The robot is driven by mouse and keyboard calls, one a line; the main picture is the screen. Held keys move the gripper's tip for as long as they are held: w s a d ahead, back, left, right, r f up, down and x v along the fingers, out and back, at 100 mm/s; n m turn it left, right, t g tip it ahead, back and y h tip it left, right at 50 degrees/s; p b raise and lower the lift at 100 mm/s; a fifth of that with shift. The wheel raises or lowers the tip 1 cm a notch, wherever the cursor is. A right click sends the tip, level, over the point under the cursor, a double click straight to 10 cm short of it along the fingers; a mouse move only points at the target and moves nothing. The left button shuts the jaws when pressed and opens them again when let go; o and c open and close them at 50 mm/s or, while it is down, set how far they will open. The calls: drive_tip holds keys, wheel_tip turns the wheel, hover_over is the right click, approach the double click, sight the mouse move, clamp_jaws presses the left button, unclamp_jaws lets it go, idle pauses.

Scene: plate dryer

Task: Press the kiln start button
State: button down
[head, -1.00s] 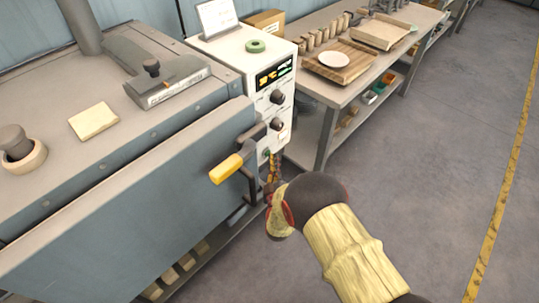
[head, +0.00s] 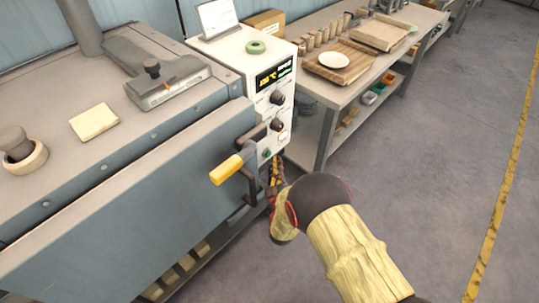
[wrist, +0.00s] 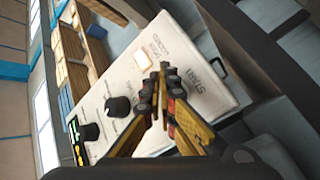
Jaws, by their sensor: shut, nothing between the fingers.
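The white kiln control box (head: 228,55) stands at the right end of the grey kiln. Its front has a lit display (head: 273,76), two dark knobs and, low down, a small green button (head: 266,154). In the wrist view the panel (wrist: 180,35) shows the printed START label (wrist: 208,80) right of my fingertips and a pale square light (wrist: 143,62) to their left. My gripper (wrist: 163,68) is shut and empty, its tips in front of the panel. I cannot tell whether they touch it. In the wrist view no green button shows; the fingers may hide it.
The yellow-handled door lever (head: 228,170) juts out left of my gripper, close to the panel. A workbench (head: 325,98) with trays and cups stands behind on the right. The floor (head: 430,150) to the right is clear.

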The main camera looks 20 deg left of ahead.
drive_tip(key=shift+d, duration=0.1)
drive_tip(key=d, duration=0.1)
drive_tip(key=s+d, duration=0.1)
drive_tip(key=d, duration=0.1)
drive_tip(key=s+d+p, duration=0.1)
drive_tip(key=shift+d, duration=0.25)
idle(0.3)
idle(0.7)
